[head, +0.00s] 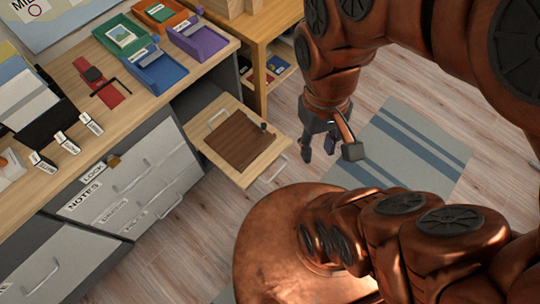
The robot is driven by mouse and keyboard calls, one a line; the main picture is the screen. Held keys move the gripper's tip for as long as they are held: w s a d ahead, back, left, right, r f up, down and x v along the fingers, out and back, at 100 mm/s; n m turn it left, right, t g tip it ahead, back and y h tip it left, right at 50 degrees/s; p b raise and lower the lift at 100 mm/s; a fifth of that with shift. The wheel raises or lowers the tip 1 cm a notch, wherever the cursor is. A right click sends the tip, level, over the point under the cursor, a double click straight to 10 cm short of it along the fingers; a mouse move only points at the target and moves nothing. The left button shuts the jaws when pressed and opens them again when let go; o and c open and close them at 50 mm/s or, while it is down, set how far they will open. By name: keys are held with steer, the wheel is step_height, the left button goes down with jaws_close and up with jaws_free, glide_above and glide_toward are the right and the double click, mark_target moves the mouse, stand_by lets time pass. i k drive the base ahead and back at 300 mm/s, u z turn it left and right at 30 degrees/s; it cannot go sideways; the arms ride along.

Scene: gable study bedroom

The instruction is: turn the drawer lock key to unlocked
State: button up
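A small brass-coloured piece, likely the lock key (114,161), shows at the top edge of the grey drawer unit, beside the LOCK label (93,172). It is too small to tell which way it is turned. Below it are grey drawer fronts (128,190) with paper labels, one reading NOTES, and bar handles; they look shut. My gripper (330,148) hangs over the floor, well to the right of the lock and apart from everything. Its dark fingers look spread, with nothing visible between them.
A striped rug (410,150) lies on open floor at right.

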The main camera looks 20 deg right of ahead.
mark_target(113, 161)
steer(key=u, duration=2.1)
steer(key=k, duration=1.25)
steer(key=u, duration=0.55)
steer(key=i, duration=0.7)
steer(key=u, duration=0.6)
